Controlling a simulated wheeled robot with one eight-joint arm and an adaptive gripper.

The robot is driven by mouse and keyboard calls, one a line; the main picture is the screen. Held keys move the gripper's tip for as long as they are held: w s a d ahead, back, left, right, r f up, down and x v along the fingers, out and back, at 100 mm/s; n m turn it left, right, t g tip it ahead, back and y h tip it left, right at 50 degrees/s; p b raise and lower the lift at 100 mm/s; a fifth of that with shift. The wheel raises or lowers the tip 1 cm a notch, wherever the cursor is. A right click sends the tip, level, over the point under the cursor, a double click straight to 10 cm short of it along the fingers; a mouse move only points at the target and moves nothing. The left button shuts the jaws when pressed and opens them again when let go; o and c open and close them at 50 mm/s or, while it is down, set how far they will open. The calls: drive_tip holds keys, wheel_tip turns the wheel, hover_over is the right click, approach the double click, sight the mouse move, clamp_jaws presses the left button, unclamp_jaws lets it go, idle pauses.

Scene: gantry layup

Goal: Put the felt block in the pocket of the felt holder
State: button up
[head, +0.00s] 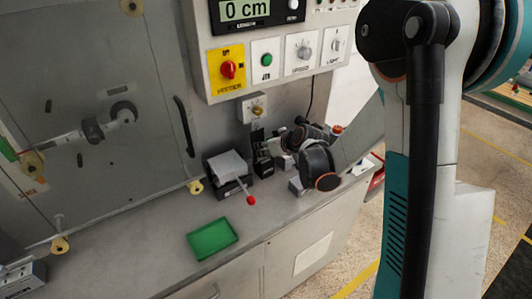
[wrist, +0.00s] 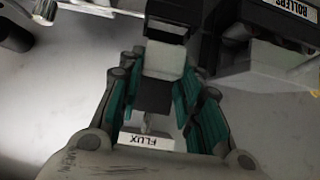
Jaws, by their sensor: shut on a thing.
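My gripper (wrist: 162,86) has its teal fingers on either side of the felt block, which has a light grey part (wrist: 165,60) and a dark part (wrist: 154,97). It is shut on the block. The far end of the block meets or overlaps the black felt holder (wrist: 168,24) in the wrist view. I cannot tell whether any of it is inside the pocket. In the head view the holder (head: 262,158) stands on the counter by the wall, with my gripper (head: 285,143) close on its right. The block is not clear there.
A dark box with a grey top and a red-knobbed lever (head: 230,172) stands just left of the holder. A green tray (head: 212,238) lies nearer the counter's front. A white FLUX label (wrist: 147,141) shows below the block. Bare counter (head: 150,235) extends left.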

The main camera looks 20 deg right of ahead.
drive_tip(key=shift+f, duration=0.9)
drive_tip(key=shift+w+f+b, duration=0.15)
drive_tip(key=shift+w+b, duration=0.05)
drive_tip(key=shift+b, duration=0.2)
drive_tip(key=shift+f+b, duration=0.35)
drive_tip(key=shift+s+f, duration=0.15)
drive_tip(key=shift+s, duration=0.05)
drive_tip(key=o, duration=0.8)
drive_tip(key=shift+a+f, duration=0.1)
drive_tip(key=shift+f, duration=0.05)
